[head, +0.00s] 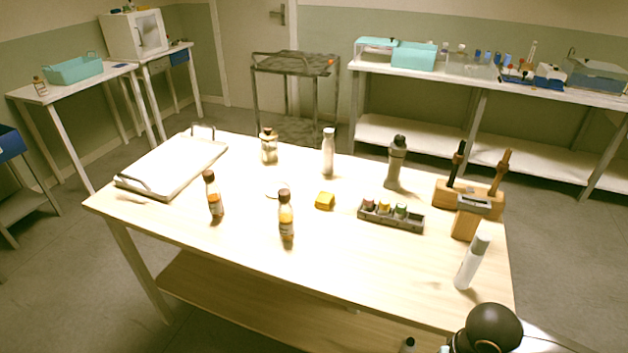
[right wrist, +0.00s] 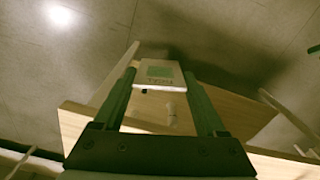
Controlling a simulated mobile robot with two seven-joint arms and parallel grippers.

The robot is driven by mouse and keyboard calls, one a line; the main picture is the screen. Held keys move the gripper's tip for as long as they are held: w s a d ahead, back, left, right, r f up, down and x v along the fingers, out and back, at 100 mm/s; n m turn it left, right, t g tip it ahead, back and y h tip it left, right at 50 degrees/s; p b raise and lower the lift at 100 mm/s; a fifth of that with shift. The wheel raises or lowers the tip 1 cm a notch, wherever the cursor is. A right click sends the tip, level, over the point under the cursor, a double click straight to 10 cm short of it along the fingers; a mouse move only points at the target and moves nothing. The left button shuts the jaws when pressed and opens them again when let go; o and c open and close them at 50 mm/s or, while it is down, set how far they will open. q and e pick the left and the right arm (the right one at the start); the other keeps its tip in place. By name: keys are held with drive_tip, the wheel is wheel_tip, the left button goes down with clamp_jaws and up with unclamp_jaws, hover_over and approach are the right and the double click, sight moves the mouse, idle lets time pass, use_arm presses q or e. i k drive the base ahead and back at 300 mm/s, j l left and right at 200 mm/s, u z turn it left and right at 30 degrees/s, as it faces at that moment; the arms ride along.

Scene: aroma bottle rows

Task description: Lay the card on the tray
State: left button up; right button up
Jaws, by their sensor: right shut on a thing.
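The tray (head: 188,150) is white with raised end handles and lies at the left end of the wooden table in the head view. Its bed looks empty. The card is not visible in the head view. Part of my right arm shows at that view's lower right corner, away from the tray. My left gripper is in neither view.
Brown bottles (head: 215,197) and (head: 286,216) stand right of the tray, with a clear jar (head: 269,147) behind. A yellow block (head: 325,201), a grey rack (head: 391,216) of small vials, a white spray bottle (head: 471,262) and a wooden tool holder (head: 465,224) stand farther right. The table's front middle is clear.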

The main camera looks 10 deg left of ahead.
sight(158, 171)
drive_tip(key=i+j+u, duration=0.1)
drive_tip(key=j, duration=0.3)
drive_tip(key=i+j+u, duration=0.1)
drive_tip(key=j, duration=0.3)
drive_tip(key=i+j+u, duration=0.1)
drive_tip(key=j, duration=0.25)
drive_tip(key=i+j+u, duration=0.15)
drive_tip(key=j, duration=0.25)
drive_tip(key=i+j+u, duration=0.1)
drive_tip(key=i+j, duration=0.15)
drive_tip(key=i+j+u, duration=0.1)
drive_tip(key=j, duration=0.3)
drive_tip(key=i, duration=0.1)
